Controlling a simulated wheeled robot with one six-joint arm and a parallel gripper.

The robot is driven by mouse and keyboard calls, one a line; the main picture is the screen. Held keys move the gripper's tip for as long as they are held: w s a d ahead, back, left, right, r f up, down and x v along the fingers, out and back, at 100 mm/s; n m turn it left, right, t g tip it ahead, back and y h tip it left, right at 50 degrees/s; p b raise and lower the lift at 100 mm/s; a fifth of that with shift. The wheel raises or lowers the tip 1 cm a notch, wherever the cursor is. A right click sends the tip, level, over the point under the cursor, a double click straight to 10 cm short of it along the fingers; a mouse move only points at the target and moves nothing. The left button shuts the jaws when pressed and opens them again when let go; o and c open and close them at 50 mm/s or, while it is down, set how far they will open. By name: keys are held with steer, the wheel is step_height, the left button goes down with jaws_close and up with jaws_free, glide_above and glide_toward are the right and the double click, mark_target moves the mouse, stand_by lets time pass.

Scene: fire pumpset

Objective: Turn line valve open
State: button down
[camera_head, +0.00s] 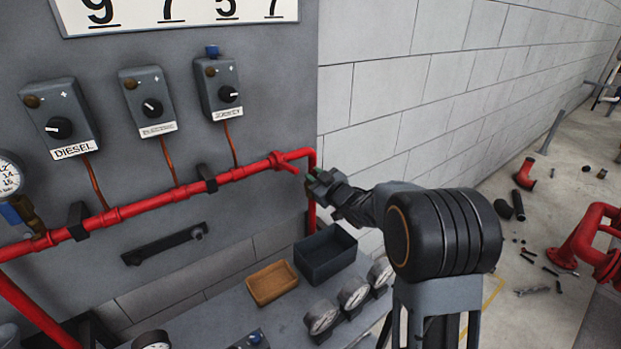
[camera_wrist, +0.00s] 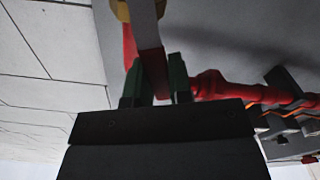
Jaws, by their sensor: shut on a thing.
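The red line valve (camera_head: 284,160) sits on the right end of the red pipe (camera_head: 140,206), near the bend where the pipe turns down. My gripper (camera_head: 316,175) is at the valve, just right of the bend in the head view. In the wrist view, the green-padded fingers of my gripper (camera_wrist: 158,80) stand on either side of the red valve handle (camera_wrist: 152,66) and are shut on it. The handle runs up from between the fingers. The wrist housing hides its lower end, and the exact handle angle is unclear.
Three grey controller boxes (camera_head: 60,118) hang on the panel above the pipe. A dark bin (camera_head: 326,257), a tan tray (camera_head: 272,284) and several gauges (camera_head: 353,291) are on the bench below. A white block wall (camera_head: 400,95) stands behind my gripper.

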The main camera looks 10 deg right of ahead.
steer(key=shift+w+d+r+m+p, duration=0.2)
steer(key=shift+d+m+p, duration=0.15)
steer(key=shift+m, duration=0.25)
steer(key=shift+w+d+r+m+p, duration=0.15)
steer(key=shift+d+m+p, duration=0.15)
steer(key=shift+m, duration=0.3)
steer(key=shift+w+d+f+m+p, duration=0.15)
steer(key=shift+d+m+p, duration=0.15)
steer(key=shift+m, duration=0.2)
steer(key=shift+w+d+r+m+p, duration=0.15)
steer(key=shift+d+m, duration=0.1)
steer(key=shift+m, duration=0.25)
steer(key=shift+d+f, duration=0.1)
steer(key=c, duration=1)
jaws_free()
steer(key=b+v, duration=0.1)
steer(key=v, duration=1.2)
steer(key=shift+s+d, duration=0.2)
steer(key=shift+s, duration=0.1)
